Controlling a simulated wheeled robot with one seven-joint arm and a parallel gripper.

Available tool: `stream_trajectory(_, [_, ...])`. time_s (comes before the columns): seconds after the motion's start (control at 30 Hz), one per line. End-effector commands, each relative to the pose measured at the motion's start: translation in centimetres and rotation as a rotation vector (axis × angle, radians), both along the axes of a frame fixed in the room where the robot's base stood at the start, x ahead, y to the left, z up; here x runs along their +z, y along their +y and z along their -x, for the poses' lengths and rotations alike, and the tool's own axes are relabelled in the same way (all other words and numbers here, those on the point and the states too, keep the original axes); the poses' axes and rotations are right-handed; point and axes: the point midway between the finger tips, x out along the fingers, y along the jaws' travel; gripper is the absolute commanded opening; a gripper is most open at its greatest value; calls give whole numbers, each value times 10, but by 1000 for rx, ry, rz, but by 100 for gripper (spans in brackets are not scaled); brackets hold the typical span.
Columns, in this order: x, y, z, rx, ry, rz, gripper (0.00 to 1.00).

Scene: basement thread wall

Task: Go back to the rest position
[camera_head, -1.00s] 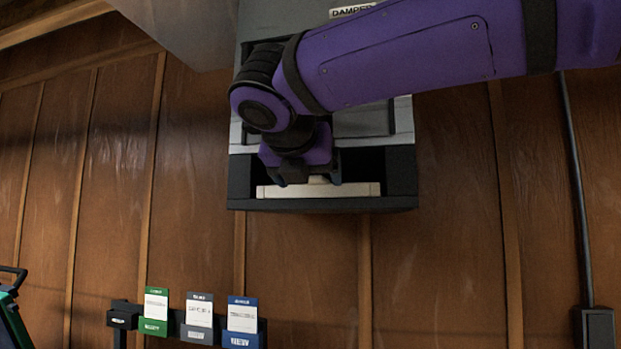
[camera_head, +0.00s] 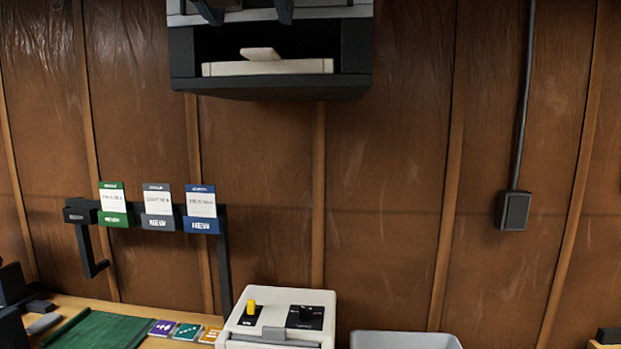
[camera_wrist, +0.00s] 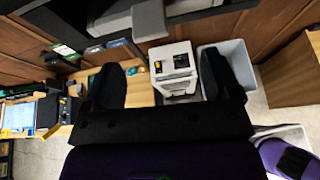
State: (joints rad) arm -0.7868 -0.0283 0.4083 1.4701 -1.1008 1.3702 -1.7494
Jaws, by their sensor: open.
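My gripper (camera_wrist: 160,85) shows in the wrist view with its two dark fingers spread wide and nothing between them. In the head view only dark fingertips (camera_head: 246,10) show at the top edge, in front of the wall box (camera_head: 270,90). The box is dark with a light upper front and an open slot. A pale flat piece with a raised tab (camera_head: 268,68) lies in the slot, below the fingertips and apart from them. The rest of my arm is out of the head view.
Green, grey and blue cards (camera_head: 157,210) stand in a black wall rack. Below are a white machine with a yellow knob (camera_head: 280,318), a grey bin (camera_head: 405,340) and a bench with a green mat (camera_head: 100,330). A conduit box (camera_head: 513,210) is on the right wall. The middle wall is clear.

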Motion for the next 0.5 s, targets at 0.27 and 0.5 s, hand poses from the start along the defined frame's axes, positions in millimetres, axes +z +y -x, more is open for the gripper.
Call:
stream_trajectory(0.27, [-73,-137,-23,-421,125,-463,83])
stream_trajectory(0.5, [-160,-266,1,-970,168,-1032,83])
